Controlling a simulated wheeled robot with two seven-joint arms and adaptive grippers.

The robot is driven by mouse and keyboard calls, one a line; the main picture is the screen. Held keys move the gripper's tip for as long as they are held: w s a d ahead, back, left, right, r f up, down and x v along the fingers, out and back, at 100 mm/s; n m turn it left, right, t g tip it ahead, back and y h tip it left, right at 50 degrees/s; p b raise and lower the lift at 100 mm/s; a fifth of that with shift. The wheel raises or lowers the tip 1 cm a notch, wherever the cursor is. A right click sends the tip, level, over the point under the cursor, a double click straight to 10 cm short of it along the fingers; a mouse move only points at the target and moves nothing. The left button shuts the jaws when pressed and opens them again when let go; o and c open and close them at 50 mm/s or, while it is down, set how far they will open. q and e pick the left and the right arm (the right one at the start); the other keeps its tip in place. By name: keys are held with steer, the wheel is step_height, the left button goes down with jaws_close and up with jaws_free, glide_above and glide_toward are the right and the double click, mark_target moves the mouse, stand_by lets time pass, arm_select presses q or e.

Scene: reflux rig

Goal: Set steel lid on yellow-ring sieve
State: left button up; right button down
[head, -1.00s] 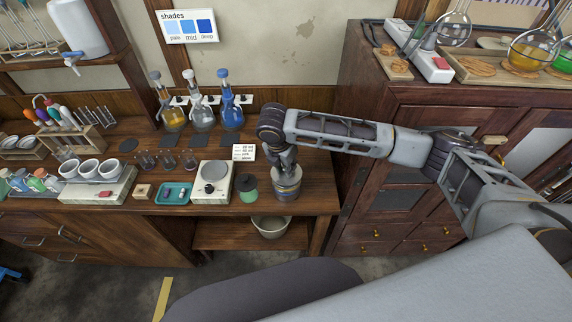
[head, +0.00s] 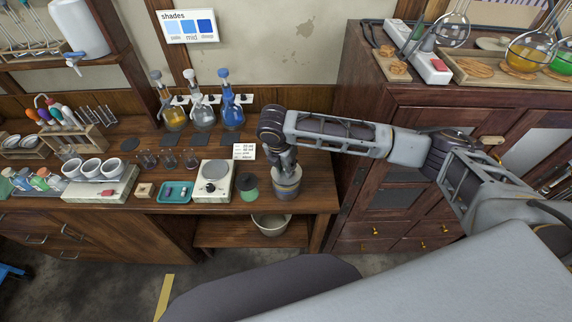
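My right arm comes in from the right, and its gripper (head: 286,167) points down at the front right end of the wooden bench. A short round steel sieve (head: 287,188) stands directly under it. The gripper's fingertips are at the top of the sieve. The steel lid cannot be told apart from the sieve's top at this size, and the gripper covers part of that area. Whether the fingers are open or shut does not show clearly. The yellow ring is too small to make out surely. My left gripper is not in view.
A green-and-dark spool-like item (head: 248,187) and a white scale (head: 212,182) stand just left of the sieve. A small card (head: 244,152) stands behind. A teal tray (head: 175,191) lies further left. A dark wooden cabinet (head: 390,190) rises on the right.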

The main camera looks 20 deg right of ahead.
stand_by(0.3)
steer(key=shift+f+p, duration=0.5)
stand_by(0.8)
steer(key=c, duration=1.2)
jaws_free()
steer(key=shift+r+p, duration=0.45)
steer(key=shift+r, duration=4.05)
